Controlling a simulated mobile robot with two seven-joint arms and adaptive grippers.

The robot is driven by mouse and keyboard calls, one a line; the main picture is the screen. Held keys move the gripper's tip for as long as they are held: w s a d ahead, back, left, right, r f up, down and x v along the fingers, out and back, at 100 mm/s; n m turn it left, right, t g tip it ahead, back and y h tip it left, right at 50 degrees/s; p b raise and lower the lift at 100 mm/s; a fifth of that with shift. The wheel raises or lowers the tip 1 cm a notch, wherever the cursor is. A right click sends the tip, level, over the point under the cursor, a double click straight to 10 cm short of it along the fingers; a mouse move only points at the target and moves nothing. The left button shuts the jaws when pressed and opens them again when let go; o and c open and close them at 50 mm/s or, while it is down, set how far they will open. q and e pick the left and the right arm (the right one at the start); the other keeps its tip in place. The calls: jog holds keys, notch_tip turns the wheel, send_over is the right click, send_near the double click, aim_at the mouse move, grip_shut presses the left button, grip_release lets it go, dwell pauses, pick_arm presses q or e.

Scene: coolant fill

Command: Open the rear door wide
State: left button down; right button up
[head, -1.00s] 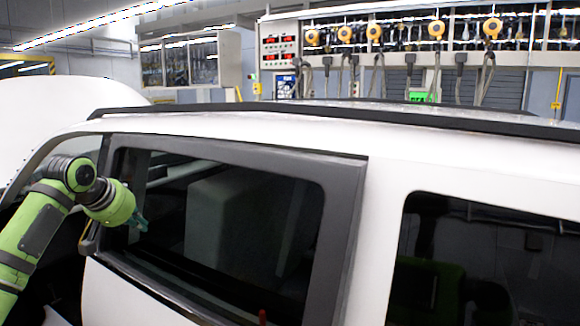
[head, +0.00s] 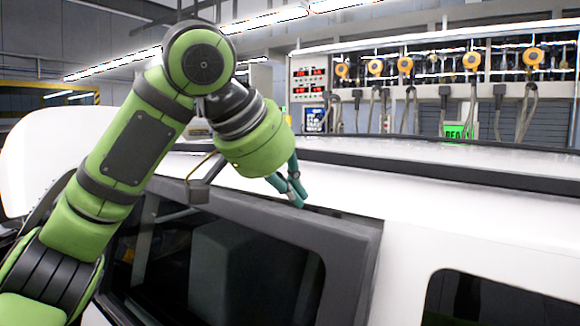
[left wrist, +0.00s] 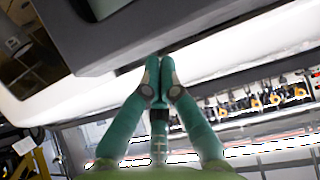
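The rear door (head: 348,250) of a white car shows in the head view with a dark grey frame around a dark window (head: 255,275). A thin dark gap shows between its upper edge and the roof, so it looks slightly ajar. My left gripper (head: 298,190) is at this upper edge, near the rear corner. In the left wrist view its green fingertips (left wrist: 160,72) are together beside the grey door frame (left wrist: 105,48). Nothing shows between them, and I cannot tell if they touch the door. The door's lower part is out of view. My right gripper is not seen.
The white roof (head: 345,180) with a dark rail (head: 440,172) lies just beyond the gripper. A white raised panel (head: 50,150) is at the left. A wall rack with yellow reels (head: 405,64) and hanging hoses stands behind the car.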

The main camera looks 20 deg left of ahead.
aim_at(312, 209)
pick_arm(q)
jog(key=x, duration=0.4)
jog(key=shift+w+d+r+p, duration=0.2)
jog(key=shift+d+r+p, duration=0.1)
jog(key=shift+p, duration=0.1)
jog(key=shift+x, duration=0.8)
jog(key=shift+w+d+f, duration=0.1)
jog(key=shift+w+f, duration=0.1)
jog(key=shift+s+r, duration=0.15)
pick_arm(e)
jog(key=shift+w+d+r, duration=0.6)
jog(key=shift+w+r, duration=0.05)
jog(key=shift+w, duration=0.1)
pick_arm(q)
jog(key=shift+s, duration=0.15)
